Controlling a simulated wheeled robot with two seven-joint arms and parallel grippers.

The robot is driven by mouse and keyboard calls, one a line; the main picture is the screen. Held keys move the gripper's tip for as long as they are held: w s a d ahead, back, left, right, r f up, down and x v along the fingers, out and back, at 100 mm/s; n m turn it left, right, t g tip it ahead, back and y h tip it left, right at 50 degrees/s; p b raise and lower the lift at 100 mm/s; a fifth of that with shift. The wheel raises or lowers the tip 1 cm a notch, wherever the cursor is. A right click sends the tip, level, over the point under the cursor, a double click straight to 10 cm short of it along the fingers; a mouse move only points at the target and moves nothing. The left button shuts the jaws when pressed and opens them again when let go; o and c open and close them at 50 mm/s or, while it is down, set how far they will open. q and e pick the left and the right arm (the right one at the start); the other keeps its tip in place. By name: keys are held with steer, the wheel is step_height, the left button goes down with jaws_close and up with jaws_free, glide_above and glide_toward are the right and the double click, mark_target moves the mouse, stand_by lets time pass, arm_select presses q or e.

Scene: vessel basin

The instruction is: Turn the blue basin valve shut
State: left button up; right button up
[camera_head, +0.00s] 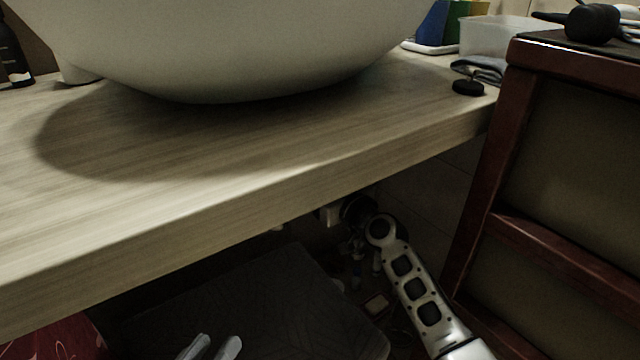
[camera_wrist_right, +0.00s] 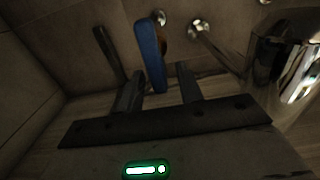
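The blue valve handle (camera_wrist_right: 150,52) stands out from the wall in the right wrist view, with a metal fitting at its upper end. My right gripper (camera_wrist_right: 160,80) is open. The handle's lower end shows between its fingers, nearer the left finger; I cannot tell whether they touch. In the head view my right arm reaches under the counter, and its gripper is hard to make out in the dark. The blue handle cannot be made out there. My left gripper (camera_head: 211,346) shows at the bottom edge, its two fingertips apart with nothing visible between them.
The wooden countertop (camera_head: 250,190) carries a large white basin (camera_head: 230,50) and overhangs the dark space. A second metal fitting (camera_wrist_right: 200,27) and a shiny pipe (camera_wrist_right: 290,60) are right of the handle. A dark bar (camera_wrist_right: 108,48) is left. A red-brown wooden cabinet (camera_head: 490,170) bounds the right side.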

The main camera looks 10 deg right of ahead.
arm_select(q)
steer(key=shift+r, duration=0.15)
arm_select(e)
jaws_close()
arm_select(q)
steer(key=shift+w, duration=0.1)
arm_select(e)
steer(key=shift+m, duration=0.3)
steer(key=m, duration=0.2)
steer(key=shift+w+d+f+m+b, duration=0.15)
steer(key=shift+d+m+b, duration=0.2)
steer(key=shift+m, duration=0.05)
arm_select(q)
steer(key=shift+d+r+n+h+b, duration=0.2)
steer(key=shift+r+n+h+b, duration=0.1)
steer(key=shift+h+b, duration=0.15)
arm_select(e)
steer(key=shift+w+d+f+m, duration=0.1)
steer(key=shift+d+f+m, duration=0.3)
steer(key=shift+m, duration=2)
steer(key=shift+w+d+f+m, duration=0.2)
steer(key=shift+f+m, duration=0.25)
steer(key=shift+m, duration=1.95)
steer(key=shift+w+d+f+m, duration=0.1)
steer(key=shift+d+f+m, duration=0.3)
steer(key=shift+m, duration=2)
steer(key=shift+a+f, duration=0.1)
steer(key=shift+a, duration=0.05)
